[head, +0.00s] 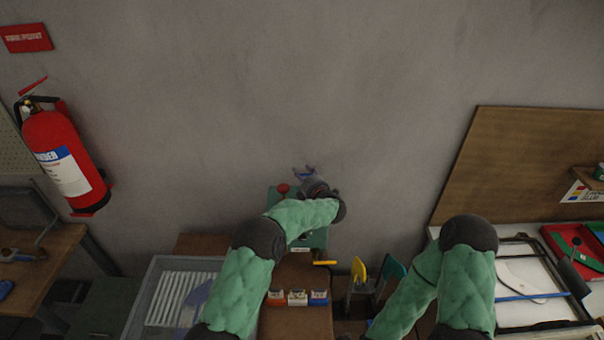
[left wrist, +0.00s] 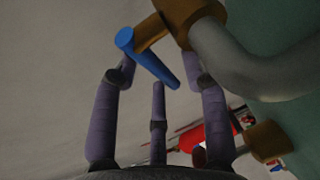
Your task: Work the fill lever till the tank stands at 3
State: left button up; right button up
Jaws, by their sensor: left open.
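My left gripper (head: 305,173) is high against the wall, above a green panel (head: 318,238) that my forearm partly covers. In the left wrist view, its purple fingers (left wrist: 158,95) are spread open around a blue handle (left wrist: 150,58). The handle joins a brown-orange fitting (left wrist: 190,15) beside a grey curved pipe (left wrist: 255,75). It lies between the fingertips, with no closed grip; whether a finger touches it is unclear. A red knob (head: 283,189) shows at the panel's upper left. I cannot make out a tank level. My right gripper is out of view.
A yellow piece (head: 325,263) sticks out below the panel. Small boxes (head: 297,298) and a clear bin (head: 160,270) stand below. Yellow (head: 358,270) and teal (head: 393,272) upright boards stand right of them. A fire extinguisher (head: 62,155) hangs at left. The wall above is clear.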

pick_arm(q)
jog(key=shift+w+a+f, duration=0.15)
jog(key=shift+w, duration=0.2)
jog(key=shift+c, duration=0.3)
grip_shut()
jog(key=shift+s+n+g+y+b, duration=0.35)
jog(key=shift+n+g+y+b, duration=0.25)
jog(key=shift+n+y+b, duration=0.45)
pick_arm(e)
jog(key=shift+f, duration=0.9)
pick_arm(q)
jog(key=shift+s+n+g+y+b, duration=0.4)
jog(key=shift+n+g+y, duration=0.2)
jog(key=shift+y, duration=0.25)
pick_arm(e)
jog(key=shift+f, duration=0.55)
